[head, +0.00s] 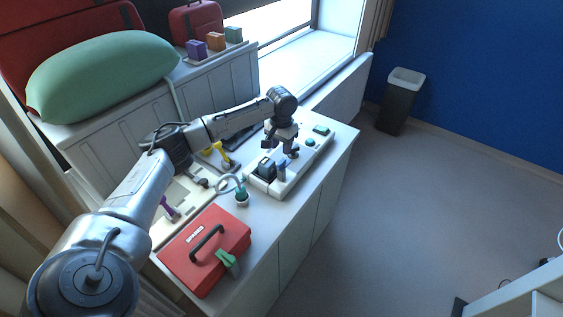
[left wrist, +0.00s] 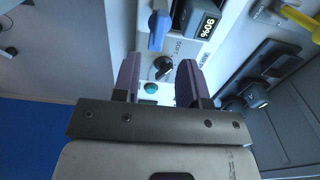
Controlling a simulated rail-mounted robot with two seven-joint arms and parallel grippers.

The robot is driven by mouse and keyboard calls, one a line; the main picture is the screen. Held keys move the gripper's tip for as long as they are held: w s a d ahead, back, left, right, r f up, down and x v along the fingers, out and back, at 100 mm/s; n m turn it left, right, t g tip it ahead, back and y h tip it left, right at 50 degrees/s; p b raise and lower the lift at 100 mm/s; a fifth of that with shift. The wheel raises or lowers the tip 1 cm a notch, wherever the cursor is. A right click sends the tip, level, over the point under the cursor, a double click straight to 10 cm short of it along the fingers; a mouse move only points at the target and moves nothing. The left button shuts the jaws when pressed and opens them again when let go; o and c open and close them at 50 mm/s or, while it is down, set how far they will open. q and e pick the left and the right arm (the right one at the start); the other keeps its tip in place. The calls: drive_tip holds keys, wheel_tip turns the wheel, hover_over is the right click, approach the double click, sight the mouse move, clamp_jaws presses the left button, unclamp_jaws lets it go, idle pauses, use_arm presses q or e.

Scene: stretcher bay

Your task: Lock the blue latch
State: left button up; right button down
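A blue handle (head: 282,169), the only blue latch-like part I see, stands on a white panel unit (head: 287,186) on the counter. In the left wrist view the blue handle (left wrist: 159,27) is at the top, beside a display reading 90%. My left gripper (head: 279,147) is above the panel, behind the blue handle. Its fingers (left wrist: 160,65) are open and apart, with a black knob (left wrist: 164,69) showing between them and nothing visibly held. Whether the fingers touch the knob is unclear. My right gripper is not in view.
A teal button (left wrist: 151,88) is near the knob. A yellow handle (head: 217,149), a purple lever (head: 169,208) and a teal-topped cup (head: 241,197) are nearby. A red case (head: 205,250) with a green clip stands at the front. Floor is open to the right, beyond the counter edge.

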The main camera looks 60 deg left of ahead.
sight(281, 162)
use_arm(q)
wheel_tip(281, 162, down, 8)
drive_tip(key=shift+r, duration=0.1)
idle(0.4)
drive_tip(key=shift+c, duration=0.3)
clamp_jaws()
